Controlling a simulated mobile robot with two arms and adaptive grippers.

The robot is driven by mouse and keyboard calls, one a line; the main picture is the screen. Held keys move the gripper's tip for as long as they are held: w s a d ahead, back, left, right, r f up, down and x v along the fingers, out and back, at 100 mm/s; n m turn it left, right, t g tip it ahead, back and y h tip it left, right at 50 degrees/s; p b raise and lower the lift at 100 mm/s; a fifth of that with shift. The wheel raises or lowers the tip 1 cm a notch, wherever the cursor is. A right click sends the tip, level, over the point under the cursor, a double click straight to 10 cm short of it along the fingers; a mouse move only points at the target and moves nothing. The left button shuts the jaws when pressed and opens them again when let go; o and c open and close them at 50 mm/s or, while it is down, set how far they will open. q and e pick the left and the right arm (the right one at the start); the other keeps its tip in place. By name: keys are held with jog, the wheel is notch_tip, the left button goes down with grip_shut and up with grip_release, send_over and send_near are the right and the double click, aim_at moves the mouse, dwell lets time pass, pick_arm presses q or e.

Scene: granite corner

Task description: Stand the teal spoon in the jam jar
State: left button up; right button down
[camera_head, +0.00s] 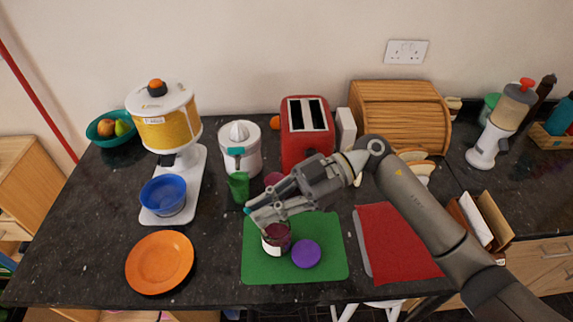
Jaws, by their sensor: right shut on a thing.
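The jam jar (276,243), dark red with a pale label, stands open on the green mat (330,232). My right gripper (256,212) is above and slightly left of the jar, its fingers pointing left. It is shut on the teal spoon, of which only a small teal bit (248,210) shows at the fingertips. The rest of the spoon is hidden or too small to make out, so I cannot tell its tilt. I see no contact between spoon and jar. My left gripper is not in view.
A purple lid (306,254) lies right of the jar. A green cup (239,187) stands behind the gripper, near a white juicer (241,150) and red toaster (306,130).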

jog(key=w+d+r+m+t+y+p, duration=0.35)
jog(key=w+m+t, duration=0.3)
jog(key=t, duration=0.25)
notch_tip(320, 180, down, 14)
jog(key=b, duration=1)
jog(key=shift+s+r+b, duration=0.25)
jog(key=shift+s+b, duration=0.1)
jog(key=shift+s, duration=0.1)
jog(key=shift+d+m, duration=0.1)
jog(key=shift+m, duration=0.15)
jog(key=c, duration=1.5)
grip_release()
jog(key=v, duration=1.2)
